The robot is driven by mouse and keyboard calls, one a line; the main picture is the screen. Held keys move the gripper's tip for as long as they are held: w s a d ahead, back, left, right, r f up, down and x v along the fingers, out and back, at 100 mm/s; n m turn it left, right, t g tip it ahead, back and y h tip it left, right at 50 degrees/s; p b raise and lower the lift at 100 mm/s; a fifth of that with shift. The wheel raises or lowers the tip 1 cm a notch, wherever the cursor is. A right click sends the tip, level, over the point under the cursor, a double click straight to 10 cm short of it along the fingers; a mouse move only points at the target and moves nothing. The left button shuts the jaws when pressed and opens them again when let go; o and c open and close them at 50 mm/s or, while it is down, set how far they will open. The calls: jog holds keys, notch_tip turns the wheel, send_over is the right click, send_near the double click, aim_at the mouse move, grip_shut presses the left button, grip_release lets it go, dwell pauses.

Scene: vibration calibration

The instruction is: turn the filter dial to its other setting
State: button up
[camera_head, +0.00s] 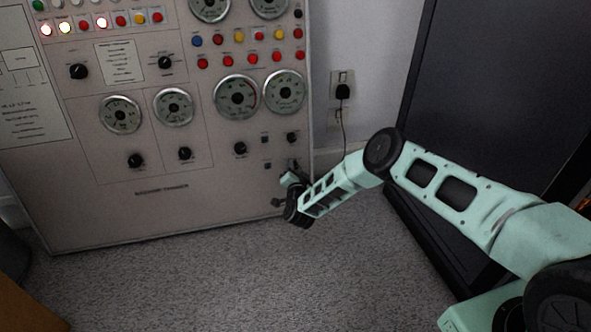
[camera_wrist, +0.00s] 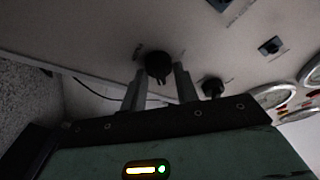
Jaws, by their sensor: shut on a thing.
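The dial at my gripper is a black round knob (camera_wrist: 158,63) on the pale panel, seen in the wrist view. My gripper (camera_wrist: 160,75) has one grey finger on each side of it and is shut on it. I cannot read the dial's label or its setting. In the head view my gripper (camera_head: 281,192) is at the lower right corner of the panel front (camera_head: 220,205), and the held dial is mostly hidden there.
Another black knob (camera_wrist: 212,87) sits close beside my right finger in the wrist view. Gauges, lamps and several knobs cover the panel. A large dark screen-like slab (camera_head: 490,90) stands to the right. Grey carpet (camera_head: 230,280) lies clear in front.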

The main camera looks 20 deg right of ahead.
jog(key=o, duration=1)
jog(key=shift+s+a+p, duration=0.55)
jog(key=shift+s+p, duration=0.85)
jog(key=shift+s, duration=1.45)
jog(key=shift+s+a+p, duration=0.6)
jog(key=shift+s+p, duration=0.75)
jog(key=shift+s, duration=1.5)
jog(key=shift+s+a+p, duration=0.55)
jog(key=shift+s+p, duration=0.85)
jog(key=shift+s, duration=1.45)
